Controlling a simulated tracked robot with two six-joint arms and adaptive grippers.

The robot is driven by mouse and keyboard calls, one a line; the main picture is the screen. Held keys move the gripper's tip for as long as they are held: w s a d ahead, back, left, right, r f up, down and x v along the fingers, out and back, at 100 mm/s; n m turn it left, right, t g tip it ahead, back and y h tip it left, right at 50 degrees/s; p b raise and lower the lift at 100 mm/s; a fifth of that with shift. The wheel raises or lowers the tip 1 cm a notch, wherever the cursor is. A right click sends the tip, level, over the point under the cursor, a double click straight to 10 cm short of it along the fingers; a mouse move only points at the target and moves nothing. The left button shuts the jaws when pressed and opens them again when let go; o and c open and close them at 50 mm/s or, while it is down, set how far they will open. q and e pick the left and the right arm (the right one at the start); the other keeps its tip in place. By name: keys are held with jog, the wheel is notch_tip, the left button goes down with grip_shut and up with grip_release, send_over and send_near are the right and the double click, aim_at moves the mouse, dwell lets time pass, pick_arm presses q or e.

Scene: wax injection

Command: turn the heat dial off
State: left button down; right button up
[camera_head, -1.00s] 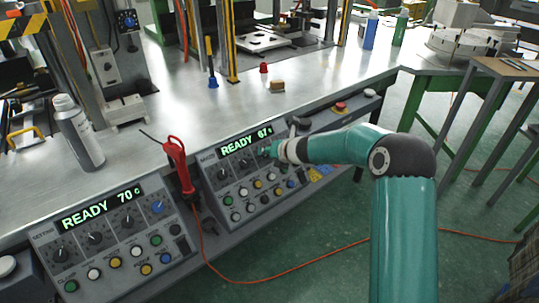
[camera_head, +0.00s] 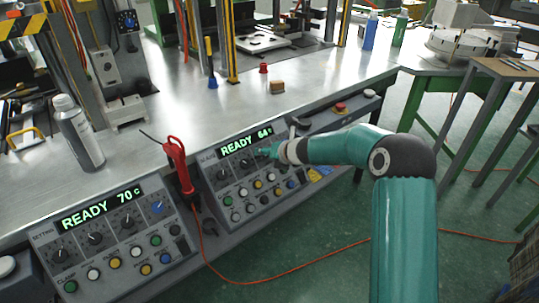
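Two control panels with dials and coloured buttons are set along the bench front. The right panel (camera_head: 232,191) reads READY 64 on its display (camera_head: 245,142). The left panel (camera_head: 104,274) reads READY 70 c on its display (camera_head: 99,208). Black dials (camera_head: 222,174) show on the right panel; I cannot read which is the heat dial. My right arm reaches in from the right, and its gripper (camera_head: 267,152) is at the upper right of the right panel, just below the display. The fingers are small and partly hidden by the wrist. My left gripper does not show.
A red tool (camera_head: 178,163) with an orange cable stands between the panels. A red button (camera_head: 341,107) is on the bench front to the right. A small brown block (camera_head: 277,87) lies farther back.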

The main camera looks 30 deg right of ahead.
jog(key=v, duration=1.1)
jog(key=shift+s+r, duration=0.2)
jog(key=shift+s, duration=0.15)
jog(key=shift+a+r, duration=0.1)
jog(key=s+a+f+m+g+y+p, duration=0.25)
jog(key=a+f, duration=0.25)
jog(key=a, duration=0.3)
jog(key=s+a+f+m+g+y+p, duration=0.1)
jog(key=s+a+f+m+g+p, duration=0.15)
jog(key=a+f+p, duration=0.4)
jog(key=s+a+f+m+g+y+p, duration=0.1)
jog(key=s+a+f+y, duration=0.15)
jog(key=a, duration=0.65)
jog(key=s+a+f+m+g+h+p, duration=0.1)
jog(key=s+f+m, duration=0.3)
jog(key=s+m, duration=0.5)
jog(key=s+a+f+m+g+h, duration=0.1)
jog(key=s+a+f+m+g, duration=0.2)
jog(key=s+m, duration=0.7)
jog(key=shift+a+f+m+p, duration=0.4)
jog(key=shift+a+m, duration=0.15)
jog(key=shift+m, duration=2.45)
